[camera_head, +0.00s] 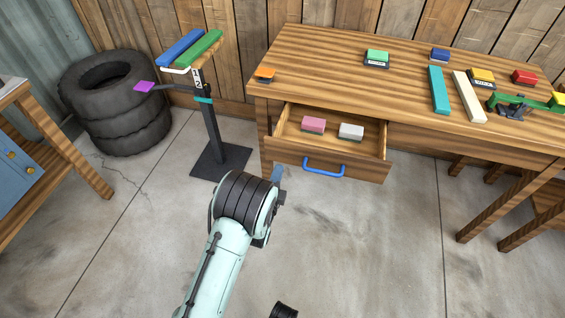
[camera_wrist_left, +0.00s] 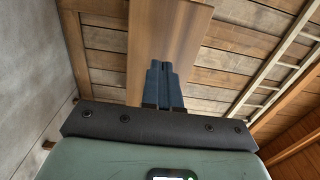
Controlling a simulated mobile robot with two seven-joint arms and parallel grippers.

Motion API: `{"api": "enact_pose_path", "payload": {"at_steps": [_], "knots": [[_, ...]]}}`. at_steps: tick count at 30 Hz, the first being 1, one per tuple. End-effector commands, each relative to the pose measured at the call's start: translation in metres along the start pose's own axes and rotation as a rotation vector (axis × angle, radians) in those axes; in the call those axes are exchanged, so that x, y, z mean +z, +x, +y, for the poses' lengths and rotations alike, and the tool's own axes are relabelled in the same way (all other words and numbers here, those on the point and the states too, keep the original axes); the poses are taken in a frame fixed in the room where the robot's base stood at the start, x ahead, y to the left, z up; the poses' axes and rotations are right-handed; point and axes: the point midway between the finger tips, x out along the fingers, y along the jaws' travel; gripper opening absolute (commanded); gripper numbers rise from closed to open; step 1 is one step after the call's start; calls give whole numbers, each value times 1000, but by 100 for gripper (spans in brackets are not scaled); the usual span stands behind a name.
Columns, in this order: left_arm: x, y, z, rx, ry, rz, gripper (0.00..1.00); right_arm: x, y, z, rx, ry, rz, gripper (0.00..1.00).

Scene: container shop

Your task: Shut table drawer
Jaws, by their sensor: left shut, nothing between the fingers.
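The wooden table drawer (camera_head: 290,155) is pulled out from the left part of the wooden table (camera_head: 330,60). It has a blue handle (camera_head: 323,168) on its front and holds a pink block (camera_head: 313,124) and a white block (camera_head: 351,131). My left gripper (camera_head: 277,174) is at the drawer's lower left front corner, mostly hidden behind its own wrist. In the left wrist view its blue fingers (camera_wrist_left: 162,85) are shut and empty, before a brown wooden panel (camera_wrist_left: 165,30). I cannot tell whether they touch the drawer.
A dark stand (camera_head: 212,130) with coloured bars on top is left of the drawer, near stacked tires (camera_head: 115,100). Several coloured blocks and a green scale-like device (camera_head: 515,103) are on the tabletop.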

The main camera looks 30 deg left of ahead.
Motion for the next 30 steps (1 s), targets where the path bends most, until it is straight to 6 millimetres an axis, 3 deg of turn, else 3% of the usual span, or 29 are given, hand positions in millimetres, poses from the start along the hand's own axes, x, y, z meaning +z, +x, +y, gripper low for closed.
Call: {"api": "enact_pose_path", "payload": {"at_steps": [3, 9, 25, 30], "knots": [[0, 22, 1, -2, 0, 1, 0, -6, 5, 2, 1, 2, 18, 43], [-1, 44, 1, 1, 0, 2, 0, -13, 9, 4, 2, 3, 38, 43], [-1, 50, 1, 1, -1, 1, 0, -15, 10, 4, 3, 3, 44, 43], [-1, 65, 2, -1, -1, 1, 0, -23, 17, 6, 4, 5, 65, 43]]}}
